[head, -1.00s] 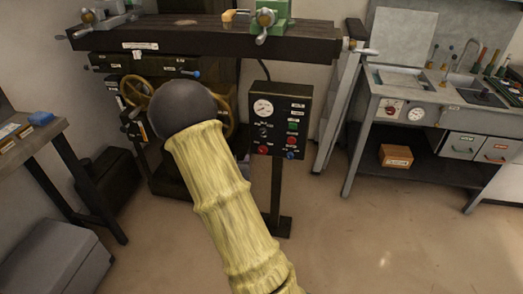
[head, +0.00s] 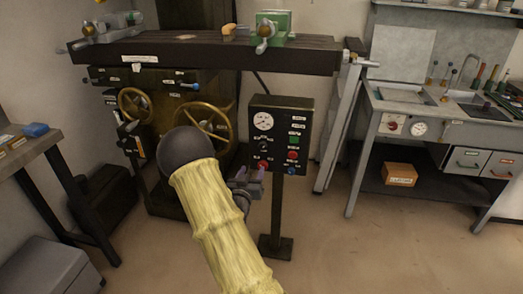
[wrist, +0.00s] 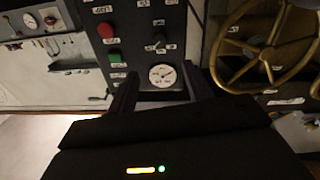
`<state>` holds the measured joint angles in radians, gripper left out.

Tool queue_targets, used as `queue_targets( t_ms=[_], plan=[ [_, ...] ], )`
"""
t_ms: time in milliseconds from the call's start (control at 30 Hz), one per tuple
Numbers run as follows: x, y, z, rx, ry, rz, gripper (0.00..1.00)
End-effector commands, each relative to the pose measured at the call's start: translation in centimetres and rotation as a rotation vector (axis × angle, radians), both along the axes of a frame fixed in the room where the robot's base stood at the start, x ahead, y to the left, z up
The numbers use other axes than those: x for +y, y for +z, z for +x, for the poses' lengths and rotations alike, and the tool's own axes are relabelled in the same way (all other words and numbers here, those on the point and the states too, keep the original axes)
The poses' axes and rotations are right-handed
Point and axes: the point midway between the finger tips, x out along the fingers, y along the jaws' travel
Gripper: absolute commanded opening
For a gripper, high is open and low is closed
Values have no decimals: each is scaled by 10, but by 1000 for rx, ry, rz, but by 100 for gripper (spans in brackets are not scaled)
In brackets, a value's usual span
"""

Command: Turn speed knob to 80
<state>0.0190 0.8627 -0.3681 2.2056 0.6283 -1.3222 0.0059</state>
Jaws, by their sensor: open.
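The black control panel (head: 281,132) stands on a post in the head view. It has a round white gauge (head: 263,121) at its upper left and a small dark knob (head: 263,145) below. In the wrist view the panel appears upside down, with the knob (wrist: 160,41) beyond the gauge (wrist: 161,74) and small labels around it. The labels are too small to read. My gripper (head: 247,180) is low and left of the panel in the head view, partly behind my arm. In the wrist view my gripper (wrist: 163,92) has its fingers apart and empty, apart from the knob.
A green button (wrist: 114,57) and a red button (wrist: 105,31) sit beside the knob. A brass handwheel (head: 206,122) is left of the panel, and a workbench top (head: 200,58) is above. A sink bench (head: 440,125) stands right, with open floor in front.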

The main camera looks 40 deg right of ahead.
Motion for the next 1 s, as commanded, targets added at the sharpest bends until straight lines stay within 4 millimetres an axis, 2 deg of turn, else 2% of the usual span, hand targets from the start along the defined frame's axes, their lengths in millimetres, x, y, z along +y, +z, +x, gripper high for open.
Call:
queue_targets(
  t_ms=[700,1000],
  plan=[
    [-97,-1,77,0,0,-1,50],
    [-114,-1,91,1,1,0,50]
  ],
)
